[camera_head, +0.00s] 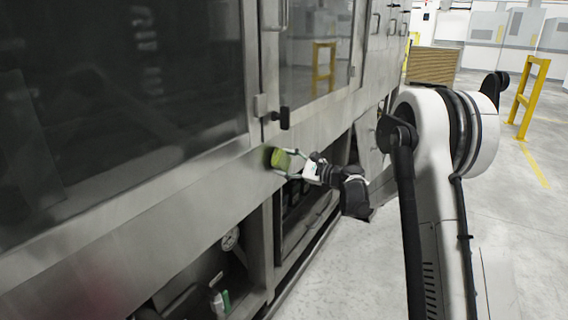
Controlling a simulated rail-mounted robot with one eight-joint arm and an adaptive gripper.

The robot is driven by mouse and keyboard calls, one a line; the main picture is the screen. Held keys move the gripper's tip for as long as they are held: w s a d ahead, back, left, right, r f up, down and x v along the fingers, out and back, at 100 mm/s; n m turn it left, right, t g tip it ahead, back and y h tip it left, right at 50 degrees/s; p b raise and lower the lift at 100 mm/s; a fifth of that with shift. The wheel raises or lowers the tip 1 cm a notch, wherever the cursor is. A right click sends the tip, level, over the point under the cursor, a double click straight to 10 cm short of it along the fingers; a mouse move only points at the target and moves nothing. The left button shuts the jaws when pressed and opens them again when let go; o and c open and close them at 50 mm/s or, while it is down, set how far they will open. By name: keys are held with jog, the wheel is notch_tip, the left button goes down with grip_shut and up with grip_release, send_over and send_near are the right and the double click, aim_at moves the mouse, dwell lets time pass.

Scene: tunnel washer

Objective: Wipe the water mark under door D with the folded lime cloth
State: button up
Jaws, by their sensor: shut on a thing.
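The folded lime cloth (279,159) is in the middle of the head view, between the fingers of my gripper (286,162). My gripper is shut on it. The cloth is at the steel panel (215,187) below the washer doors, just under a black latch (281,117). I cannot tell whether it touches the panel. A large glazed door (120,90) is at the left and a narrower glazed door (312,50) is right of the latch. No door letter is readable. I cannot make out a water mark; the cloth and gripper hide part of the panel.
Below the panel are open bays with a round gauge (230,238) and pipes. Door handles (375,23) stick out farther along the washer. A yellow guard post (529,98) stands on the right. The grey floor (335,270) beside the machine is clear near my arm.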

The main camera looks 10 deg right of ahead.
jog(key=shift+v, duration=2.75)
jog(key=shift+d, duration=0.1)
jog(key=shift+b+v, duration=0.4)
jog(key=shift+v, duration=1.05)
